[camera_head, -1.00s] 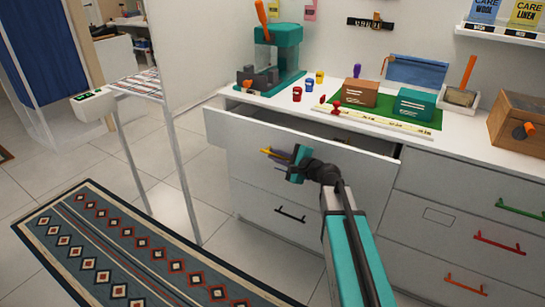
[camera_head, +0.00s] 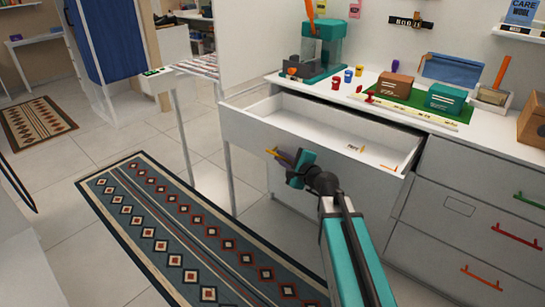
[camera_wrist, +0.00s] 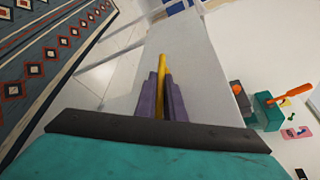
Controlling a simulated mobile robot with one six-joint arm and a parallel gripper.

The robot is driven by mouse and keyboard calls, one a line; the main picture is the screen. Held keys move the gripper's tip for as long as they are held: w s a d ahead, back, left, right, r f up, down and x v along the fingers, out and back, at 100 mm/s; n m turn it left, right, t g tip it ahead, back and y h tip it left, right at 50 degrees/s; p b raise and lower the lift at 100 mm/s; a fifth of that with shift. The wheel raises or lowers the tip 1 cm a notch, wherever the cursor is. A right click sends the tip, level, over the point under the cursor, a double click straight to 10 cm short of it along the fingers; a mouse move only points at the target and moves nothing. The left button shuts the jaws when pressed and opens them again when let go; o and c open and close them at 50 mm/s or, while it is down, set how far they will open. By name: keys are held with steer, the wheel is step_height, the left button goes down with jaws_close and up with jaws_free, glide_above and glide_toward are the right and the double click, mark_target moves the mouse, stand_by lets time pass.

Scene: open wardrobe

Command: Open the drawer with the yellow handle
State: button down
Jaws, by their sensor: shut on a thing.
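The drawer (camera_head: 325,138) at the top left of the white cabinet stands well out, with its inside open to view. Its yellow handle (camera_head: 283,157) is on the front panel. My gripper (camera_head: 277,155) is shut on this handle. In the wrist view the yellow handle (camera_wrist: 161,85) runs between the two purple fingers (camera_wrist: 160,100), in front of the white drawer front (camera_wrist: 200,70). A few small items, one with an orange part (camera_head: 389,167), lie on the drawer floor. The fingertips are small and partly hidden in the head view.
Drawers with green (camera_head: 530,201), red (camera_head: 517,237) and orange (camera_head: 481,277) handles are shut at the right. A teal machine (camera_head: 322,48) and small boxes stand on the cabinet top. A patterned rug (camera_head: 190,235) lies on the floor in front, and a thin-legged table (camera_head: 180,105) stands at the left.

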steer(key=shift+s+a, duration=0.7)
steer(key=shift+s, duration=0.2)
steer(key=c, duration=1.8)
jaws_free()
steer(key=shift+a, duration=0.15)
steer(key=shift+c, duration=0.2)
steer(key=shift+s, duration=0.1)
